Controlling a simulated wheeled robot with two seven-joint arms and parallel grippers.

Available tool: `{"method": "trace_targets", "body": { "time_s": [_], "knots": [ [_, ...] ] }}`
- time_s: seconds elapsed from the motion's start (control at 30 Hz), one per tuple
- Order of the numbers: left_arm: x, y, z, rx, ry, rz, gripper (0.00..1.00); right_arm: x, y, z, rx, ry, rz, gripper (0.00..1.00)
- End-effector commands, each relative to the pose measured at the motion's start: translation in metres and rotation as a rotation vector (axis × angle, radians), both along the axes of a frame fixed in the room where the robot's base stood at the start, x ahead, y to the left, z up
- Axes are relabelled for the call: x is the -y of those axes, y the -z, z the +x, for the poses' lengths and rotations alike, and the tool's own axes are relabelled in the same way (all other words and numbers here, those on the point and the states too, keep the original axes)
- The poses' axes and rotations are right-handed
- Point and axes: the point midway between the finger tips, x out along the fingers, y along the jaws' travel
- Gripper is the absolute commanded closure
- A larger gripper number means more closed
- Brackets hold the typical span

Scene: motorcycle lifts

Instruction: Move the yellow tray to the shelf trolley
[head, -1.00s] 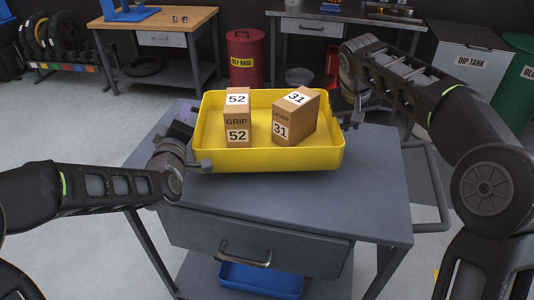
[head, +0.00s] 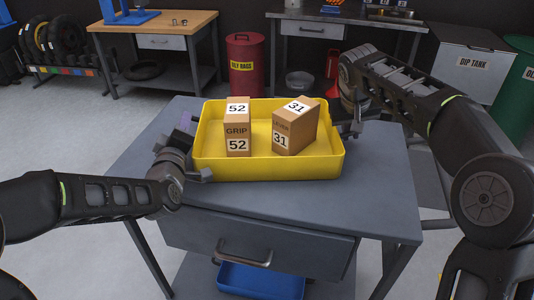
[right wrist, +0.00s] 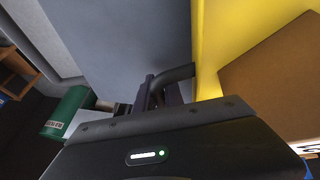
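The yellow tray (head: 268,168) is upright over the top of a grey cart (head: 300,208); I cannot tell whether it rests there or is just above. It holds two brown boxes, GRIP 52 (head: 237,128) and LEVER 31 (head: 296,126). My left gripper (head: 193,152) is at the tray's left end. My right gripper (head: 350,125) is at its right end. In the right wrist view, the fingers (right wrist: 165,88) are beside the tray's yellow wall (right wrist: 208,45). Whether either gripper clamps the tray is unclear. I cannot tell whether this cart is the shelf trolley.
The cart has a drawer (head: 255,245) and a blue bin (head: 262,280) below. Behind stand a wooden bench (head: 160,24), a red oily-rags drum (head: 245,75), a metal bench (head: 345,20) and a dip tank (head: 475,65). Open floor lies left of the cart.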

Motion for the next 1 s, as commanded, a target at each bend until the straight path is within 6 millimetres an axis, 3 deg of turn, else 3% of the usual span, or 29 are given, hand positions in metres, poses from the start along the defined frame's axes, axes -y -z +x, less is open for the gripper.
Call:
{"method": "trace_targets", "body": {
  "time_s": [0.27,0.57,0.77,1.0],
  "knots": [
    [0.000,0.000,0.000,-0.002,0.000,0.000,0.63,0.000,-0.002,0.000,0.000,0.000,0.000,0.66],
    [0.000,-0.001,-0.003,-0.001,0.000,0.000,0.63,0.000,-0.001,0.000,0.000,0.000,0.000,0.66],
    [0.000,-0.002,-0.024,0.000,0.000,0.000,0.63,0.000,-0.001,0.000,0.000,0.000,0.000,0.66],
    [0.001,-0.001,-0.062,-0.001,0.000,0.000,0.63,0.000,-0.001,0.000,0.000,0.000,0.000,0.66]
  ]
}}
